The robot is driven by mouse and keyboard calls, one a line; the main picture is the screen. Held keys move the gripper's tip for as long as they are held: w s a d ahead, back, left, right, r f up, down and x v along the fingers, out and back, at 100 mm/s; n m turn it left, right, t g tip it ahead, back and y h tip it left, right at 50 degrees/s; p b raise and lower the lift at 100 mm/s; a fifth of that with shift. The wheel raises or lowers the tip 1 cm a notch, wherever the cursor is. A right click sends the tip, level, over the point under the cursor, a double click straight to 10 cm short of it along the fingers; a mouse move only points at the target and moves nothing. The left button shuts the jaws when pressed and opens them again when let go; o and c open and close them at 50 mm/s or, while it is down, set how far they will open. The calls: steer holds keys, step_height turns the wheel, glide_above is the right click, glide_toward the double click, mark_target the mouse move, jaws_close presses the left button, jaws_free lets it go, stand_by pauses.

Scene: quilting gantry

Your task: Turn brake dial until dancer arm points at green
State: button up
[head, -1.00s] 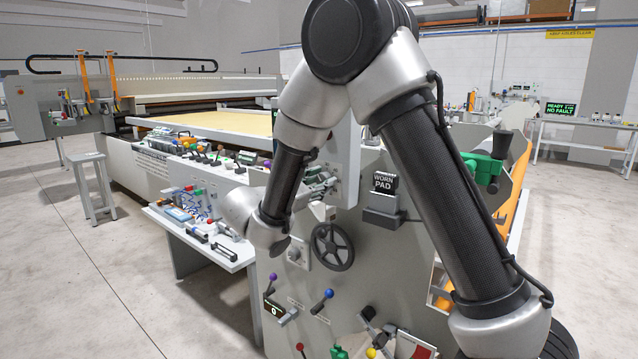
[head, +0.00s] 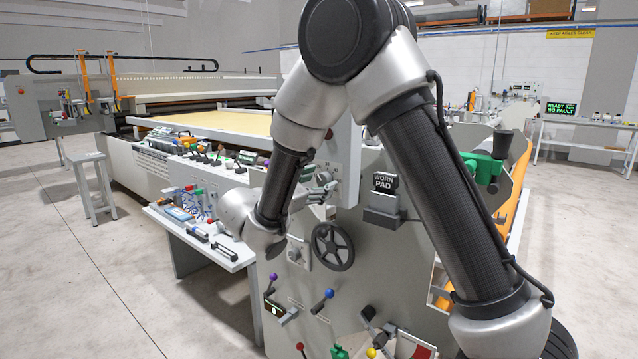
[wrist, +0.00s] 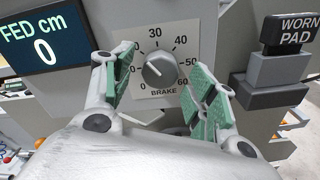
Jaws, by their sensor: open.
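The brake dial (wrist: 160,70) is a grey round knob on a white scale plate marked BRAKE, with numbers up to 60. It shows in the wrist view between my gripper's fingers. My gripper (wrist: 160,88) is open, with one green-padded finger to each side of the knob; I see no clear contact. In the head view my gripper (head: 328,188) is close to the grey upright panel. A plate with a red area (head: 415,346) shows at the bottom edge, partly cut off; I cannot tell the dancer arm or its green mark there for sure.
A FED cm screen (wrist: 45,45) reading 0 is left of the dial. A WORN PAD block (wrist: 285,50) juts out at the right. In the head view, a black handwheel (head: 333,246) sits below my gripper, and a blue-knobbed lever (head: 328,294) lower down.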

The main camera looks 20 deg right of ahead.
steer(key=v, duration=1.1)
steer(key=s+d+f+m+g+y, duration=0.3)
steer(key=s+d+f+m+g, duration=0.15)
steer(key=s+d, duration=0.2)
steer(key=s+d+f+m+g+y, duration=0.3)
steer(key=s+d+f+g, duration=0.1)
steer(key=s+d+g, duration=0.25)
steer(key=s+d+r+m+t+y, duration=0.2)
steer(key=s+d+r+m+y, duration=0.2)
steer(key=s+d+m, duration=0.1)
steer(key=s+d+r+m+t+y, duration=0.2)
steer(key=s+d+r+m+y, duration=0.2)
steer(key=s+m, duration=0.4)
steer(key=shift+s+d+r+t+y, duration=0.35)
steer(key=shift+s+d+r, duration=0.25)
steer(key=shift+d, duration=0.6)
